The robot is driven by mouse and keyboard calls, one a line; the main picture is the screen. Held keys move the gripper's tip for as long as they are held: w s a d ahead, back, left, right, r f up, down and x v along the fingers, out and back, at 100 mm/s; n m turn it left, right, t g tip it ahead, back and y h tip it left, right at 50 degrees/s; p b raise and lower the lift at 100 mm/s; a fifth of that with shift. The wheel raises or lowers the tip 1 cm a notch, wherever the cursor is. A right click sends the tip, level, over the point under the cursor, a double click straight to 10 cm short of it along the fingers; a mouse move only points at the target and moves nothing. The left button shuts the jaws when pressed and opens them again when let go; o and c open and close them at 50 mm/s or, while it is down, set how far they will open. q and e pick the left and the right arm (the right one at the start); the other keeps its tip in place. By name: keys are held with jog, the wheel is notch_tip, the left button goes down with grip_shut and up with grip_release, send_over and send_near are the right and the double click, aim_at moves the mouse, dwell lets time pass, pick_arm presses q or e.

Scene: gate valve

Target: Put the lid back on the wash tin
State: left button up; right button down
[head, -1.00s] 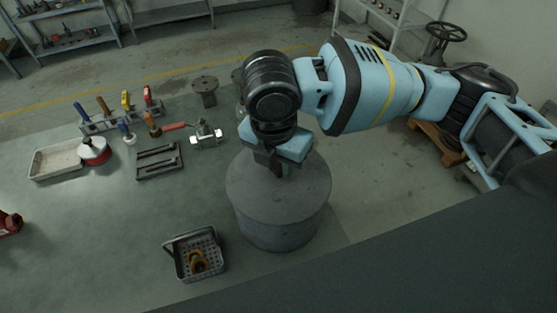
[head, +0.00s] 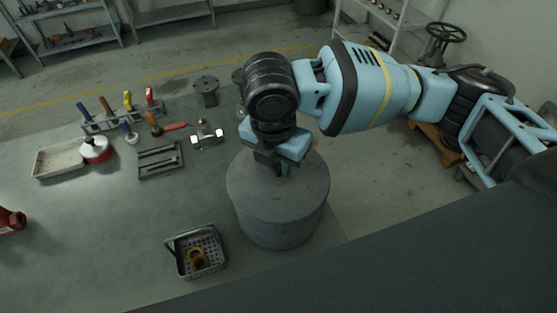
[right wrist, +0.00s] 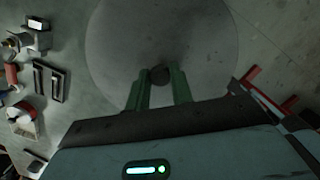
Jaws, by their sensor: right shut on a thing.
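The wash tin (head: 278,228) is a wide grey drum on the bench, near the middle of the head view. Its round grey lid (head: 300,192) covers its top and looks about level. Whether the rim is fully seated, I cannot tell. My right gripper (head: 281,168) points down over the lid from above. In the right wrist view its two green fingers (right wrist: 159,88) are on either side of the lid's dark knob (right wrist: 160,74), shut on it. The lid (right wrist: 205,40) fills the upper middle there. My left gripper is not in view.
A wire basket with an orange ring inside (head: 196,252) stands front left of the tin. Behind left are a slotted dark tray (head: 160,160), a small valve (head: 206,136), a tool rack (head: 122,115) and a pale tray (head: 58,160). The bench between is clear.

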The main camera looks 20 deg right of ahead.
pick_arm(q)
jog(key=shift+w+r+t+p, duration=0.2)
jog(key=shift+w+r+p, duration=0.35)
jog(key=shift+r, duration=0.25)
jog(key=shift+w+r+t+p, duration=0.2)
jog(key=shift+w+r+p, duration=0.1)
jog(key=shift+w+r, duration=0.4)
pick_arm(e)
jog(key=shift+f, duration=0.15)
dwell(2.4)
jog(key=c, duration=0.7)
grip_release()
jog(key=shift+o, duration=0.2)
jog(key=shift+r+p, duration=0.65)
jog(key=shift+r, duration=0.65)
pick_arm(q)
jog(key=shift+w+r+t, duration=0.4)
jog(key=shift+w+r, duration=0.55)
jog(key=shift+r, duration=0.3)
pick_arm(e)
jog(key=shift+r, duration=2.2)
jog(key=shift+c, duration=0.4)
grip_shut()
